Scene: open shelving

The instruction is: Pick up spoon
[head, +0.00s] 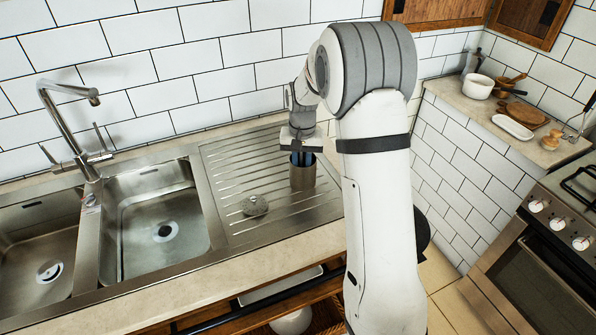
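No spoon can be made out for sure. A metal cylindrical holder (303,178) stands upright on the ribbed steel drainboard, right of the sink basins. My gripper (301,158) points down right over the holder's mouth, with its fingertips at or inside the rim. Dark and bluish shapes show at the mouth; I cannot tell whether they are fingers or utensils. The gripper hides most of the holder's opening, and whether it is open or shut does not show.
A grey scrubber-like lump (255,206) lies on the drainboard (228,165) left of the holder. A tall faucet (68,125) rises behind the two basins. At the far right a counter holds a white pot (477,87), a white dish (512,127) and wooden pieces, beside a stove (560,215).

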